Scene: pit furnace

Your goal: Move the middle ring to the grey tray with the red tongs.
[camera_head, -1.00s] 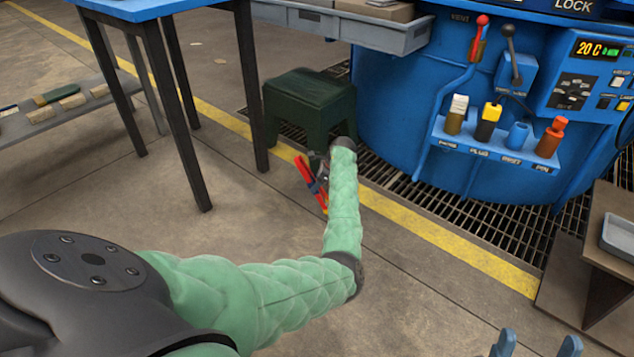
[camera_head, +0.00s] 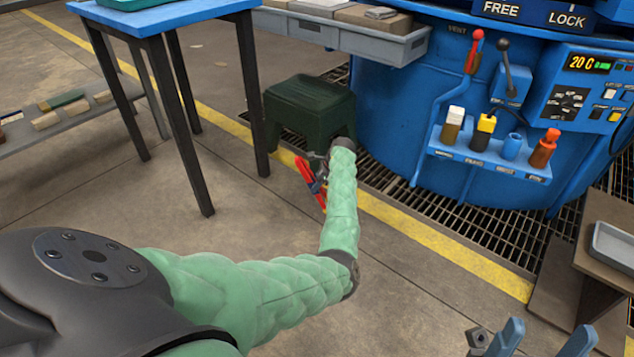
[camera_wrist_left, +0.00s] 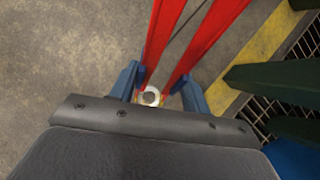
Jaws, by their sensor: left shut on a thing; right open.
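My left gripper (camera_head: 318,170) is shut on the red tongs (camera_head: 305,174), held in the air before the green stool. In the left wrist view the two long red arms of the tongs (camera_wrist_left: 163,28) stretch away between the blue fingers of my left gripper (camera_wrist_left: 160,88). The far end of the tongs is out of that view. My right gripper (camera_head: 547,343) is open and empty at the bottom right; its blue fingers stand apart. A grey tray (camera_head: 614,246) sits on a brown stand at the right edge. I see no ring in either view.
A green stool (camera_head: 310,115) stands beyond my left gripper. The blue furnace (camera_head: 400,120) with levers and a shelf of coloured handles fills the right back. A blue table (camera_head: 165,17) and a low shelf (camera_head: 70,122) stand at left. The floor between is clear.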

